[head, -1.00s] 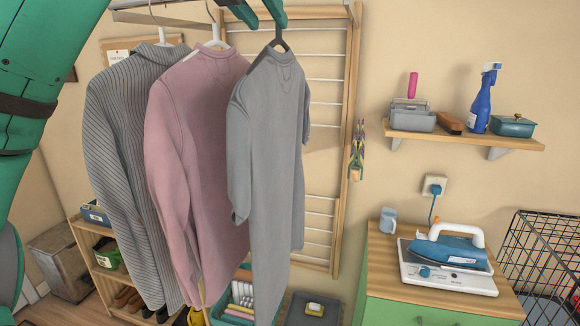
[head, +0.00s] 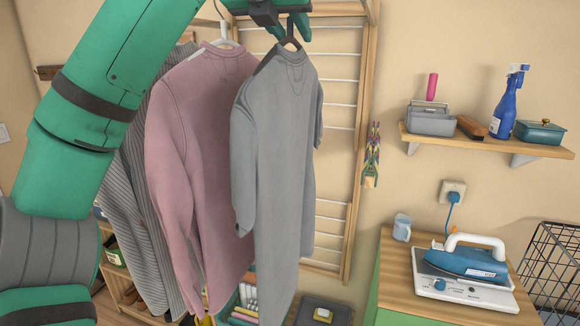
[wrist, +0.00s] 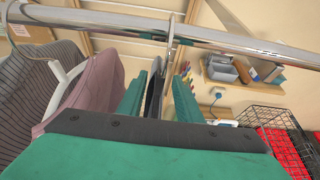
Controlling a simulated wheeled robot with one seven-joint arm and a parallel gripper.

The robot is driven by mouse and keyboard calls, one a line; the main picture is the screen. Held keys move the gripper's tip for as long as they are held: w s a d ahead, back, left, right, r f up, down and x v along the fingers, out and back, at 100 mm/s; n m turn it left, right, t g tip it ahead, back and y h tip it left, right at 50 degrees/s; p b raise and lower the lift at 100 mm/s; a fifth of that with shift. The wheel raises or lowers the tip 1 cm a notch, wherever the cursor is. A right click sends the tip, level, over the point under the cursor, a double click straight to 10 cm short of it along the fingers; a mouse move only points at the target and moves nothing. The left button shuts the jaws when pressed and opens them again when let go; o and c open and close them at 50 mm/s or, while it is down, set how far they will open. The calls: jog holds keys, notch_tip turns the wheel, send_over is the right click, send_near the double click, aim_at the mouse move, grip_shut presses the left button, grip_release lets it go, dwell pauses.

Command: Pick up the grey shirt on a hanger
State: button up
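The grey shirt (head: 280,150) hangs on a dark hanger (head: 289,43) at the right end of a row of clothes. In the wrist view the hanger (wrist: 154,98) stands below the metal rail (wrist: 215,45), with its hook over the rail. My gripper (head: 291,26) is at the top of the hanger, just above the shirt's collar. In the wrist view my gripper's two green fingers (wrist: 160,92) stand on either side of the hanger, with gaps showing, so it looks open. The shirt's body is hidden in the wrist view.
A pink shirt (head: 195,150) hangs close on the left, with a striped shirt (head: 140,200) behind my arm. A wooden rack (head: 360,130) stands behind. At right are a wall shelf (head: 480,142) and a cabinet with an iron (head: 465,262).

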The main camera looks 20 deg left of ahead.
jog(key=x, duration=0.4)
jog(key=shift+a, duration=0.1)
jog(key=shift+r, duration=0.1)
grip_shut()
jog(key=shift+s, duration=0.1)
dwell(1.1)
